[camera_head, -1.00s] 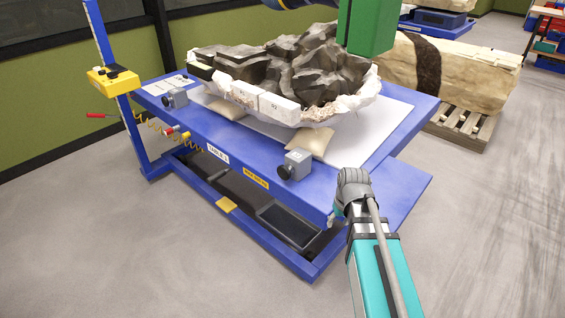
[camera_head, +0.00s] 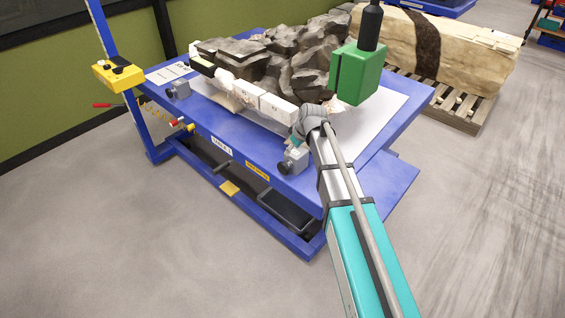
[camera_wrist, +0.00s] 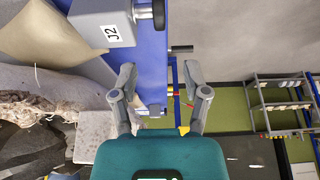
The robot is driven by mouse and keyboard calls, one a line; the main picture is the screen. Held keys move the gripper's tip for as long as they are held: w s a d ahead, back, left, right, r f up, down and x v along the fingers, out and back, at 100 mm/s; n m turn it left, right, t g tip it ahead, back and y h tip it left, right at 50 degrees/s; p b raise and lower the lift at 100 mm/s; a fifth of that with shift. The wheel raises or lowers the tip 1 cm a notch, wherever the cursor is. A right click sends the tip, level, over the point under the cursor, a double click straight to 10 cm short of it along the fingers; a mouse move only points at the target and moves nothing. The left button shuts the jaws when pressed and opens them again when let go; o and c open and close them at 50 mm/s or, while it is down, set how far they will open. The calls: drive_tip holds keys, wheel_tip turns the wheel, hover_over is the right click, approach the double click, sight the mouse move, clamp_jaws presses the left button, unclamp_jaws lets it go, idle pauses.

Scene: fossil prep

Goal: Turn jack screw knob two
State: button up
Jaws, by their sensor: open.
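Jack two is a grey box marked J2 (camera_wrist: 105,25) at the top left of the wrist view. Its black knob (camera_wrist: 158,15) sticks out to the right on a short shaft. In the head view, the jack (camera_head: 297,157) sits at the near edge of the blue table, with its dark knob (camera_head: 284,168) facing outward. My gripper (camera_wrist: 159,68) is open and empty, its two grey fingers spread apart. The knob lies beyond the fingertips in the wrist view and is not between them. In the head view, my wrist hides most of the gripper just above and behind the jack.
A second grey jack (camera_head: 179,88) sits at the table's left end. A green block (camera_head: 357,75) hangs close above my wrist. The floor in front is clear.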

sight(284, 164)
drive_tip(key=shift+f, duration=0.15)
idle(0.3)
drive_tip(key=b+x, duration=1.3)
drive_tip(key=shift+w+f, duration=0.1)
drive_tip(key=shift+f, duration=0.15)
idle(0.4)
drive_tip(key=shift+c, duration=0.3)
clamp_jaws()
idle(0.3)
